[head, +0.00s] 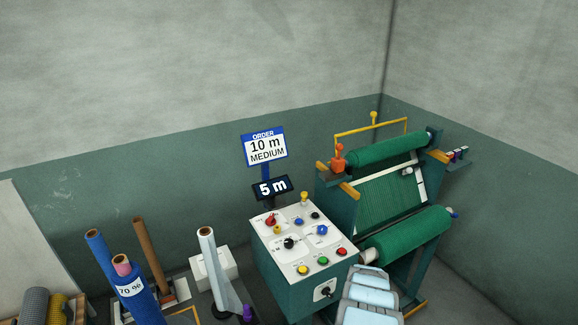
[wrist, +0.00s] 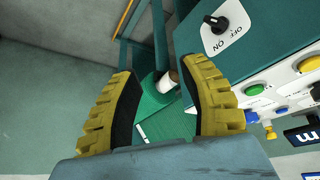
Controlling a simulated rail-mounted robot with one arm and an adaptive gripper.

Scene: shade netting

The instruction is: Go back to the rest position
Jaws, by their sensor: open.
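My gripper (wrist: 158,68) shows in the wrist view with its two yellow, black-padded fingers spread wide. It is open, and I see nothing held between the fingers. Beyond the gap are green netting (wrist: 165,120) and the pale end of a roll core (wrist: 167,82). The control box's ON/OFF face with a black knob (wrist: 215,24) is at the upper right of that view. In the head view, pale blue segments of my arm show at the bottom, in front of the machine; the gripper itself cannot be made out there.
The control box (head: 277,277) stands left of the netting machine with green rolls (head: 410,235). Above it are a "5 m" display (head: 272,188) and an order sign reading 10 m medium (head: 265,147). Upright rolls (head: 150,250) stand at the lower left. The walls behind are bare.

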